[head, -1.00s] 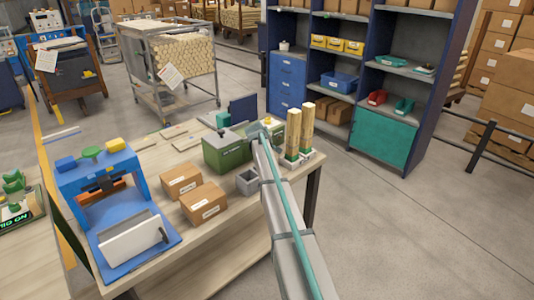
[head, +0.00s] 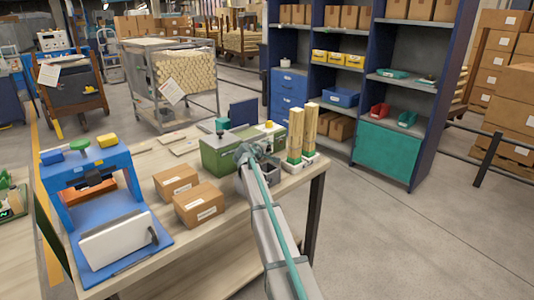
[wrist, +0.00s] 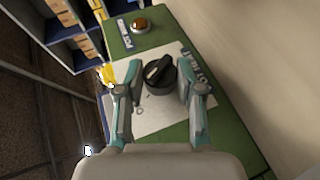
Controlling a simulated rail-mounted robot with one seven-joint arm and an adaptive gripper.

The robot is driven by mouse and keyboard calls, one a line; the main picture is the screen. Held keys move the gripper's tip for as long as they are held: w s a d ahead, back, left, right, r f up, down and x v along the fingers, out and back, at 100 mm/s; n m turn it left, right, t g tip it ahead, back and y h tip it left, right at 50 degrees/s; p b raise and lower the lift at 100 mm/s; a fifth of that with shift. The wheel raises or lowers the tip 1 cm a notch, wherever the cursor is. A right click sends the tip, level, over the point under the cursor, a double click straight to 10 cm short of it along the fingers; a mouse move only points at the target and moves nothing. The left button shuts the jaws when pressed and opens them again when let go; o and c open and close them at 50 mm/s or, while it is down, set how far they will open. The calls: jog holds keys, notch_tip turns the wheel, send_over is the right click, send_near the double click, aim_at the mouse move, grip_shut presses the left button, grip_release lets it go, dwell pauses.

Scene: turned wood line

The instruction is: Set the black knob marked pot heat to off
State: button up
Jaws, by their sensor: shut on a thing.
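The black knob (wrist: 159,75) sits on a white panel of the green box (wrist: 228,128) in the wrist view, with a raised pointer bar across its top. My gripper (wrist: 160,84) has one finger on each side of the knob and is shut on it. Printed labels lie by the knob, partly covered by the fingers and hard to read. In the head view my gripper (head: 256,156) is at the front of the green box (head: 215,155) on the bench, and the knob is hidden there.
An amber round button (wrist: 141,25) is on the same box, beside another label. Two wooden posts (head: 295,135) stand close to the right of my gripper. Cardboard boxes (head: 198,204) and a blue press (head: 95,180) are to the left on the bench.

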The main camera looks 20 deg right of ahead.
dwell(0.3)
jog(key=o, duration=1.1)
jog(key=shift+o, duration=0.2)
jog(key=v, duration=1.2)
